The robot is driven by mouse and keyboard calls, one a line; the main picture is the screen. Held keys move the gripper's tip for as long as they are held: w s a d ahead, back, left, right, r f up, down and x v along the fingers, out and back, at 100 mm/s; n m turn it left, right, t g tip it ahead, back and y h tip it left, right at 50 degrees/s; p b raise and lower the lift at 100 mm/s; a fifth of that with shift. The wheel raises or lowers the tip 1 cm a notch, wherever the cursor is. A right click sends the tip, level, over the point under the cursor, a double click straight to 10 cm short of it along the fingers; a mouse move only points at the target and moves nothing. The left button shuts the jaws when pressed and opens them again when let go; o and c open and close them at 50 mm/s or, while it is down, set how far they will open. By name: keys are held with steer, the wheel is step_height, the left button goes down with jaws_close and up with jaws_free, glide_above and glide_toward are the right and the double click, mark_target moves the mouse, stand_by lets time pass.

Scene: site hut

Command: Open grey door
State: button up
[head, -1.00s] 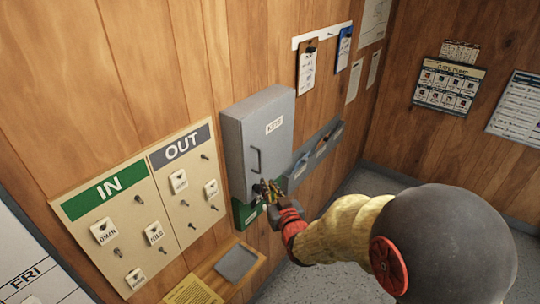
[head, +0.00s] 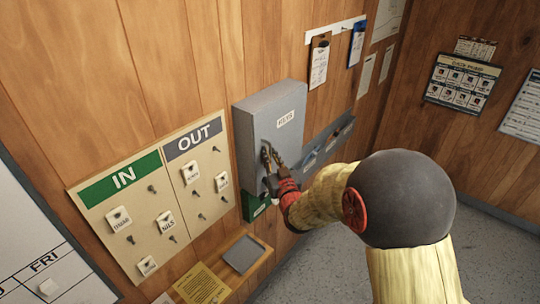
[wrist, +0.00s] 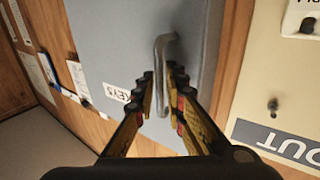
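The grey door (head: 290,128) is the front of a wall-mounted grey box with a "KEYS" label, and it looks shut. In the wrist view the door (wrist: 110,45) fills the middle, with its silver bar handle (wrist: 161,50) sticking out. My gripper (wrist: 163,78) is open, with one finger on each side of the handle. I cannot tell whether either finger touches it. In the head view my gripper (head: 270,152) is in front of the door, and its fingers mostly hide the handle.
An IN/OUT board (head: 150,210) with hooks and tags hangs left of the box. A small wooden shelf (head: 262,257) with a grey tray (head: 244,254) is below. A grey wall rack (head: 325,145) and clipboards (head: 319,62) are to the right.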

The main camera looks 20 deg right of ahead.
jaws_close()
steer(key=shift+d, duration=0.1)
stand_by(0.8)
